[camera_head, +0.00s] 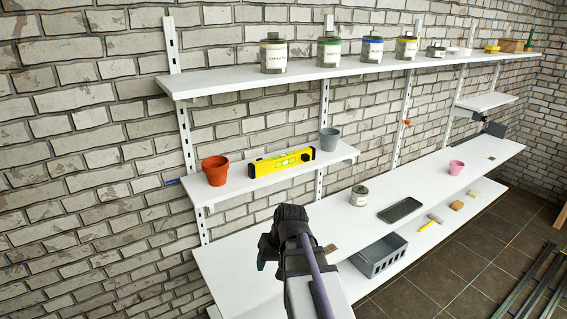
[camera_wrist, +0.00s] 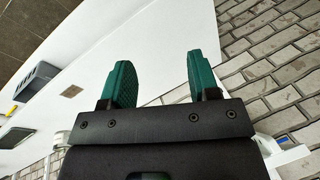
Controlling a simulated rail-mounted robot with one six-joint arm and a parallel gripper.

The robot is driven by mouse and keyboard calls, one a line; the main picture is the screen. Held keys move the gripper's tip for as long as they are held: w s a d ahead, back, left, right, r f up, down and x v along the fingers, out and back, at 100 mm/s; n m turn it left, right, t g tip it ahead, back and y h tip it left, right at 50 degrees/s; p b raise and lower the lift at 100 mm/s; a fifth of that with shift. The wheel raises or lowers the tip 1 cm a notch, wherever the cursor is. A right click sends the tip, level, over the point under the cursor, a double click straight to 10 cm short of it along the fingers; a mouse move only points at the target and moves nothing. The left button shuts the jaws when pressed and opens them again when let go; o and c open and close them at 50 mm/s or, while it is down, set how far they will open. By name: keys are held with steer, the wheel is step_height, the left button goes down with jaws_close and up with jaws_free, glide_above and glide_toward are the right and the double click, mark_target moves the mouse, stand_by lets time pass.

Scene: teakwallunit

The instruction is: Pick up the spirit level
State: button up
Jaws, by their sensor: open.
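The yellow spirit level (camera_head: 282,162) lies on the short middle shelf (camera_head: 240,186), between an orange-brown pot (camera_head: 215,170) on its left and a grey pot (camera_head: 329,139) at its right end. My gripper (camera_head: 268,254) is below and in front of this shelf, apart from the level. In the wrist view, the two green fingers of my gripper (camera_wrist: 160,82) are spread apart with nothing between them. The spirit level does not clearly show in the wrist view.
The long top shelf (camera_head: 225,84) holds several tins. The brick wall is behind.

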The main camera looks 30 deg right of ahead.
steer(key=w+d+r+t+y, duration=0.1)
steer(key=w+d+r+t, duration=0.25)
steer(key=d, duration=0.35)
steer(key=w+d+r+t, duration=0.2)
steer(key=w+d+t, duration=0.15)
steer(key=d, duration=0.35)
steer(key=n+t+h, duration=0.4)
steer(key=t, duration=0.5)
glide_toward(308, 156)
steer(key=w, duration=1)
steer(key=shift+w+d, duration=0.1)
steer(key=shift+c, duration=0.4)
steer(key=c, duration=0.9)
